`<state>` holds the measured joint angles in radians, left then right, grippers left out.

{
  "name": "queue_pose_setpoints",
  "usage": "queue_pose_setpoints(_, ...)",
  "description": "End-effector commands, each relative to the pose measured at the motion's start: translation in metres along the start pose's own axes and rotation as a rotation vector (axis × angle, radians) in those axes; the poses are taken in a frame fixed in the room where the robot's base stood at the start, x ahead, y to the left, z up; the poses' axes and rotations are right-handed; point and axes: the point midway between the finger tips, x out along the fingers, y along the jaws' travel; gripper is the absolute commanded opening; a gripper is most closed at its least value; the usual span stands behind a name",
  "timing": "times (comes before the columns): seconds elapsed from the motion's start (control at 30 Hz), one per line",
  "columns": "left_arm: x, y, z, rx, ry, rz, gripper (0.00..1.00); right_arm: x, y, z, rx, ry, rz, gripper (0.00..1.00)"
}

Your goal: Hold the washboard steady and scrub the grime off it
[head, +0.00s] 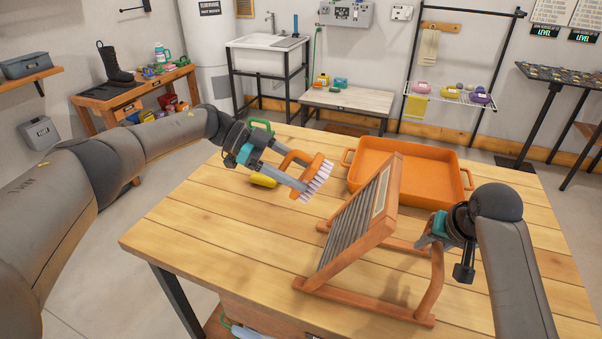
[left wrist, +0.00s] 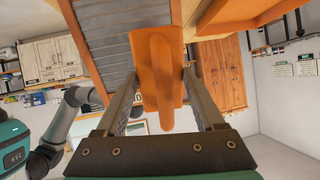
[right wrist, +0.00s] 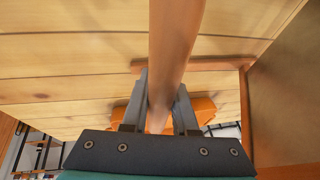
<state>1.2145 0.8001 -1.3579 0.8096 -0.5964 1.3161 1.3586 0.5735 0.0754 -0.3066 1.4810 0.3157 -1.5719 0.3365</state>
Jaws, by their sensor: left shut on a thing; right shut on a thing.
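The washboard (head: 352,228) leans at a slant on its wooden stand on the table. Its ribbed grey panel faces left, seen at a steep angle, and I cannot make out grime on it. My left gripper (head: 296,180) is shut on an orange scrub brush (head: 313,165) with pale bristles, held above the table left of the washboard and apart from it. In the left wrist view the brush (left wrist: 158,75) sits between the fingers, with the ribbed panel (left wrist: 105,45) beyond. My right gripper (head: 434,240) is shut on the washboard's curved wooden handle (right wrist: 174,45) at its right side.
An orange tray (head: 441,171) stands on the table behind the washboard. A yellow object (head: 262,181) lies on the table below my left gripper. The table's front left (head: 195,235) is clear. A sink, low bench and rack stand along the back wall.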

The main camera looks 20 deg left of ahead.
Motion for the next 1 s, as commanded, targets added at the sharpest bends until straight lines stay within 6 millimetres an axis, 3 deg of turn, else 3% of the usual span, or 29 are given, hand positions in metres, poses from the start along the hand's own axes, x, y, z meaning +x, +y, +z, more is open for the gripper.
queue_pose_setpoints(0.17,0.000,0.000,0.000,0.000,0.001,-0.001,0.26,0.004,0.000,0.006,0.000,-0.017,0.001,0.00)
queue_pose_setpoints(0.2,0.000,0.000,0.000,0.000,0.001,-0.001,0.26,0.004,0.000,0.006,0.000,-0.017,0.001,0.30)
queue_pose_setpoints(0.5,0.000,0.000,0.000,0.000,0.001,0.000,0.26,0.002,0.000,0.002,0.000,-0.007,0.001,0.62)
queue_pose_setpoints(0.8,0.000,0.000,-0.001,0.000,0.001,0.000,0.26,-0.002,0.000,0.001,0.000,-0.002,0.000,0.62)
queue_pose_setpoints(1.0,0.000,0.000,-0.001,0.000,0.001,0.000,0.26,-0.023,0.000,0.000,0.001,0.001,-0.001,0.62)
